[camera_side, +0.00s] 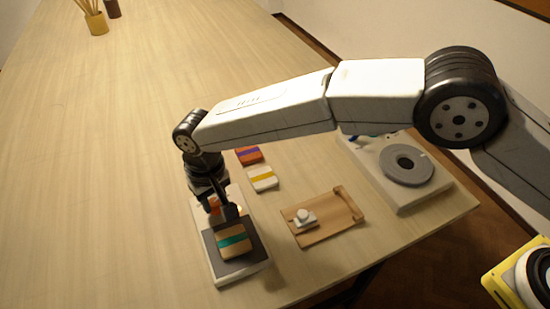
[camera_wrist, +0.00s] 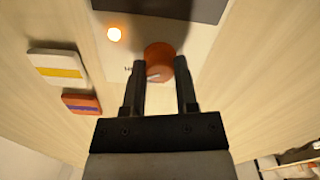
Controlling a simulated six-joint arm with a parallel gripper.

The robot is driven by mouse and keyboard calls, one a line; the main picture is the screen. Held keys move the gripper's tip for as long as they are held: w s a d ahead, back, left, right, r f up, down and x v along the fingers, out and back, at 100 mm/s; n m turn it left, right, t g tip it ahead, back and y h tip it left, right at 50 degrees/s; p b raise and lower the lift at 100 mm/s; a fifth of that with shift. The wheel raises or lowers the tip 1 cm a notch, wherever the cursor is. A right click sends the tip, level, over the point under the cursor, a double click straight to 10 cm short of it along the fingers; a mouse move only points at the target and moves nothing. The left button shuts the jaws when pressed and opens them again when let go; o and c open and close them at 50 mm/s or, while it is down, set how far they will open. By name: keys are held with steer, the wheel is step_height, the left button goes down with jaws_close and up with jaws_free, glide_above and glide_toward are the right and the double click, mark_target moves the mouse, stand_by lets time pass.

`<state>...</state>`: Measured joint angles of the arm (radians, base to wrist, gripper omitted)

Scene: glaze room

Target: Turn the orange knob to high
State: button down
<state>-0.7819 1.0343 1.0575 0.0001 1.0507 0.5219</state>
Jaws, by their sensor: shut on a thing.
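The orange knob (camera_wrist: 159,57) sits on the pale face of a small hotplate-like unit (camera_wrist: 200,40) in the wrist view. A pale mark shows on the knob's near side; the lettering beside it is too small to read. My gripper (camera_wrist: 160,72) is shut on the knob, one finger on each side. In the side view the unit (camera_side: 262,272) has a dark top plate, and a small part of the orange knob (camera_side: 214,204) shows between my fingers. A round light (camera_wrist: 114,34) glows orange on the unit.
A tan block with a teal stripe (camera_side: 233,243) lies on the dark plate. A white block with a yellow stripe (camera_side: 263,179) and an orange-red one with a purple stripe (camera_side: 248,155) lie nearby. A wooden board (camera_side: 330,232) and a white device with a grey disc (camera_side: 408,168) stand right.

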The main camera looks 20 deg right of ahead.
mark_target(215, 201)
steer(key=shift+r, duration=0.1)
stand_by(0.3)
steer(key=shift+c, duration=1.9)
jaws_free()
steer(key=shift+r, duration=3.9)
